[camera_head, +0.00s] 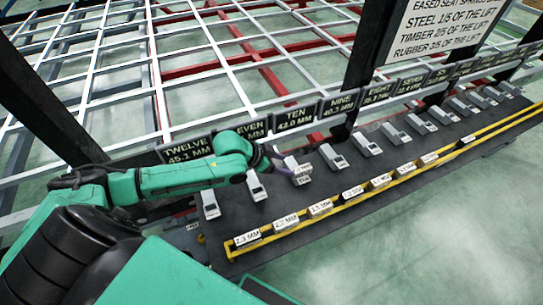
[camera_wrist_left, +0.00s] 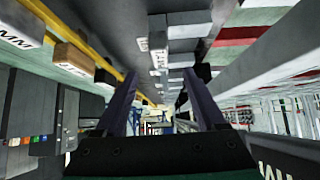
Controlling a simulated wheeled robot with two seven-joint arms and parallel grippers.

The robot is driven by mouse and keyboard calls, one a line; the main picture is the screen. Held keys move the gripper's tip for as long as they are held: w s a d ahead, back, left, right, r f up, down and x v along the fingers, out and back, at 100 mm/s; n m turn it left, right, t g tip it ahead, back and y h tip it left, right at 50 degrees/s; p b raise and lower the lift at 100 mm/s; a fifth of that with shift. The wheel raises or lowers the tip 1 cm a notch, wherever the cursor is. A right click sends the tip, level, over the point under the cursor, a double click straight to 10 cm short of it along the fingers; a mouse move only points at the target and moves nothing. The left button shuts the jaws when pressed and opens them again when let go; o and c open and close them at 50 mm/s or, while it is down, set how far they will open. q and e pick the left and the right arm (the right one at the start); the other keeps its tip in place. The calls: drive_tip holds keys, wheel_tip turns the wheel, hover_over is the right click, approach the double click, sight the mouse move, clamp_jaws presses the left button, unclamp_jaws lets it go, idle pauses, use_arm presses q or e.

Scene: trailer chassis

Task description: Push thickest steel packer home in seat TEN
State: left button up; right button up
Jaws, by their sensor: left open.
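The sign TEN 43.0 MM (camera_head: 292,115) hangs on the rail behind the row of seats. Below it is a pale seat block (camera_head: 301,178) with small labels at its front. A labelled packer seems to lie in it, but I cannot tell how deep it sits. My left gripper (camera_head: 281,162) is just left of this block, its dark fingers close to it; I cannot tell if they touch. In the left wrist view the two purple fingers (camera_wrist_left: 162,82) stand apart with nothing between them. Pale seat blocks (camera_wrist_left: 187,32) run ahead of them. The right gripper is out of view.
Several labelled packers (camera_head: 319,208) stand along a yellow-edged rack (camera_head: 378,192) at the front of the dark bench (camera_head: 270,212). More seats (camera_head: 365,144) run to the right. A dark post (camera_head: 366,60) and a lettered board (camera_head: 437,28) rise behind.

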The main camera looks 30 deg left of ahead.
use_arm(q)
drive_tip(key=p+v, duration=0.1)
drive_tip(key=v, duration=0.5)
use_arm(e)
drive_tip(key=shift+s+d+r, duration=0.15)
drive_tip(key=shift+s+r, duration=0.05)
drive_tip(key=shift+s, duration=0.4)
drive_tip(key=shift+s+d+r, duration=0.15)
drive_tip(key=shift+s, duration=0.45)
use_arm(q)
drive_tip(key=shift+f, duration=0.1)
